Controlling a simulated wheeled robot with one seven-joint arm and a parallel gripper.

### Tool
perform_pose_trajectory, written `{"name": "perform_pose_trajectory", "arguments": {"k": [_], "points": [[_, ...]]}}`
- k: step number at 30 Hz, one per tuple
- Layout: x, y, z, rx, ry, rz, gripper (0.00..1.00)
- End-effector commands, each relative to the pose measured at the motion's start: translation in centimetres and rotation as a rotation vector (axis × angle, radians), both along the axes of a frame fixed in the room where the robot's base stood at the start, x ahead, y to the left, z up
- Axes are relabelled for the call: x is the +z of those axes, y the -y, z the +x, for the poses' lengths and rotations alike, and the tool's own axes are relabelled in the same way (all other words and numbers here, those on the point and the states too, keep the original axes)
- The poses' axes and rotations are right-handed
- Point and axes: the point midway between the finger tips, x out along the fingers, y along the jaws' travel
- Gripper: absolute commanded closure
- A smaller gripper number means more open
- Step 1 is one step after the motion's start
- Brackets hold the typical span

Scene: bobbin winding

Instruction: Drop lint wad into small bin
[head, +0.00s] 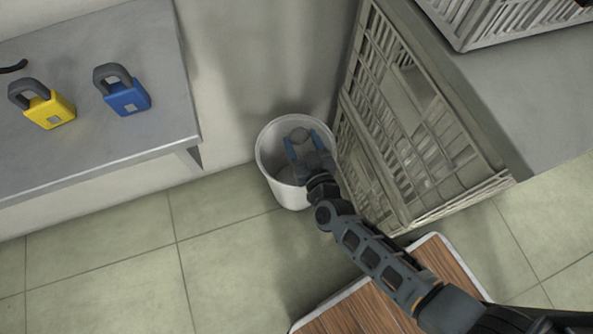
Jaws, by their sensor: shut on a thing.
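A small white round bin (265,153) stands on the floor against the wall, in the middle of the head view. My gripper (300,139) is over the bin's opening, with its blue fingers pointing away from me. It is shut on a small grey lint wad (299,134) held between the fingertips. The wad appears within the bin's rim as seen from above; its exact height over the rim is hard to tell. My wrist hides part of the bin's right side and inside.
A grey slatted crate (415,130) stands close to the bin's right. A grey shelf (90,120) at the left holds a yellow padlock (50,111) and a blue padlock (127,98). Another crate (490,28) sits at upper right. Tiled floor (110,260) at lower left is clear.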

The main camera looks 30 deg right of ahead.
Motion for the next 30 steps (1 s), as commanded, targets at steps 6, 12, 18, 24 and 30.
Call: {"name": "perform_pose_trajectory", "arguments": {"k": [6,12,18,24,30], "points": [[-2.6,0.0,0.0,0.001,0.001,0.0,0.64],[-2.8,0.0,0.0,0.0,0.001,-0.001,0.64],[-2.7,0.0,0.0,0.0,0.0,-0.001,0.32],[-2.7,0.0,0.0,0.0,0.0,-0.001,0.13],[-2.7,0.0,0.0,0.0,0.0,-0.001,0.07]]}}
